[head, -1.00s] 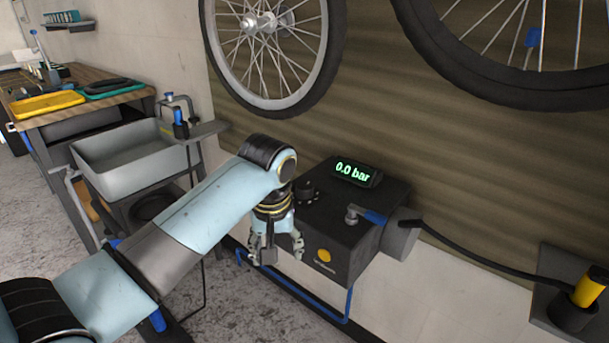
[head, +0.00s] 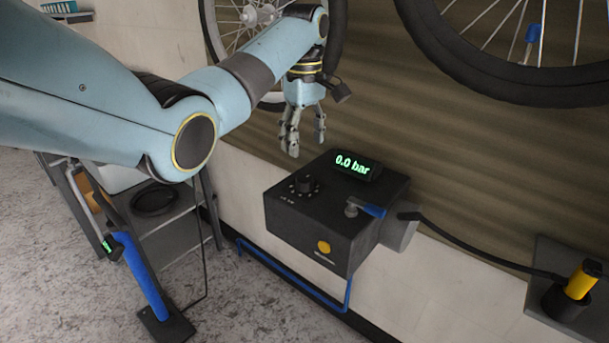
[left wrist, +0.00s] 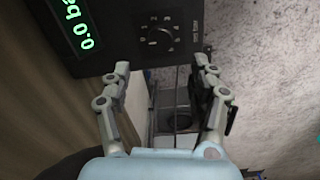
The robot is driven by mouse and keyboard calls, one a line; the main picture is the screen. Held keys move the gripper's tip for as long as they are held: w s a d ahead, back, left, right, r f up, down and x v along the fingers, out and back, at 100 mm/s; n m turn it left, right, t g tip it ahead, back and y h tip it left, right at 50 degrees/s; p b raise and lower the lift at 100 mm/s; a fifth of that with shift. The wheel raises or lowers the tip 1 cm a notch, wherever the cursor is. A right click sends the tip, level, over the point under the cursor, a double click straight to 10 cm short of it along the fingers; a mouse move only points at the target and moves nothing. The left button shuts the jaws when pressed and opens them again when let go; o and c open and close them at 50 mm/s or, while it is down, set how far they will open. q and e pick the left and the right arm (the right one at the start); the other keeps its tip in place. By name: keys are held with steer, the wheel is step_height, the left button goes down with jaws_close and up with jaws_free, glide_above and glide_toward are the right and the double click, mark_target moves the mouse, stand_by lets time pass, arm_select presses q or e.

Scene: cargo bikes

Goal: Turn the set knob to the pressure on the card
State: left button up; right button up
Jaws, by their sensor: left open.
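The black pressure box (head: 318,225) is fixed at the wall, with a green display (head: 353,167) on top reading 0.0 bar. The round black set knob (head: 303,184) stands on its top face with scale marks around it; the knob (left wrist: 161,40) and its dial also show in the left wrist view. My left gripper (head: 306,146) is open and empty, pointing down above and behind the knob, apart from it. In the left wrist view its fingers (left wrist: 160,82) are spread below the dial. The card is not recognizable in these frames. My right gripper is not in view.
A blue-handled lever (head: 371,210) and a black hose (head: 470,259) are at the box's right side. A yellow-handled tool (head: 580,282) stands in a holder at the right. Bicycle wheels (head: 510,50) hang above. A blue pipe (head: 300,294) runs below the box.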

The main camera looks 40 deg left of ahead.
mark_target(304, 178)
arm_select(q)
step_height(304, 178, down, 9)
steer(key=shift+f+b, duration=0.2)
steer(key=shift+b, duration=0.3)
steer(key=c, duration=1.1)
steer(key=shift+c, duration=0.2)
steer(key=shift+m, duration=0.3)
